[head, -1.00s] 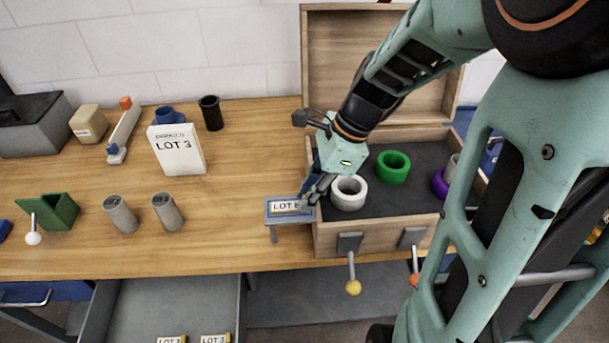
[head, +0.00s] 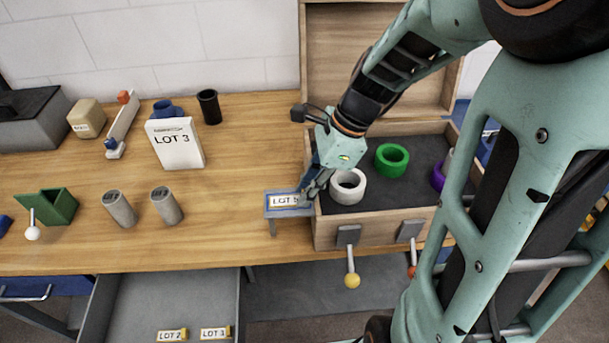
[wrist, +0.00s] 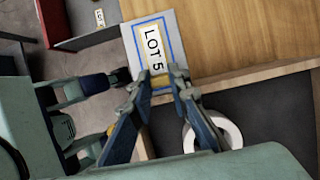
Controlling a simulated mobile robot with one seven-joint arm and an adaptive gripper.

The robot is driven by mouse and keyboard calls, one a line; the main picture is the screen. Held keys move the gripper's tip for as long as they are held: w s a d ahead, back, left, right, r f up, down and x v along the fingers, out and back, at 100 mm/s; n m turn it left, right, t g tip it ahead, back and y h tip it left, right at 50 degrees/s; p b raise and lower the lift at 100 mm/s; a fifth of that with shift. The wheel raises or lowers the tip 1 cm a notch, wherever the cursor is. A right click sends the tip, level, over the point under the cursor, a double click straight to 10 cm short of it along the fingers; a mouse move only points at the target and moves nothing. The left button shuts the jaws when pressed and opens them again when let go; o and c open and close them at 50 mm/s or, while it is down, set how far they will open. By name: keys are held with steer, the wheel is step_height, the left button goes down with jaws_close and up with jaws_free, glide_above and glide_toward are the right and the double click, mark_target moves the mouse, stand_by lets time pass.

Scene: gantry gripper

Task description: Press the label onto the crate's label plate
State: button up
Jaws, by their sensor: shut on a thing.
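The label (head: 284,201) is a white strip reading LOT 5 with a yellow tab. My gripper (head: 307,196) is shut on that tab at the crate side of the plate. The label plate (head: 287,212) is grey with a blue outline and juts from the left of the wooden crate (head: 375,233). In the wrist view, the label (wrist: 153,46) lies over the blue outline of the plate (wrist: 172,24), roughly lined up with it, and my gripper (wrist: 161,80) holds the tab. Whether the label touches the plate, I cannot tell.
A white card (head: 174,146) reading LOT 3 stands on the bench. The crate holds white (head: 347,187), green (head: 391,159) and purple rings. Levers (head: 350,265) hang at its front. An open drawer (head: 170,295) below holds LOT 2 and LOT 3 labels.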

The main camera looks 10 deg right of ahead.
steer(key=o, duration=1.3)
steer(key=shift+r, duration=0.1)
step_height(320, 180, up, 7)
steer(key=p, duration=0.6)
steer(key=shift+p, duration=0.4)
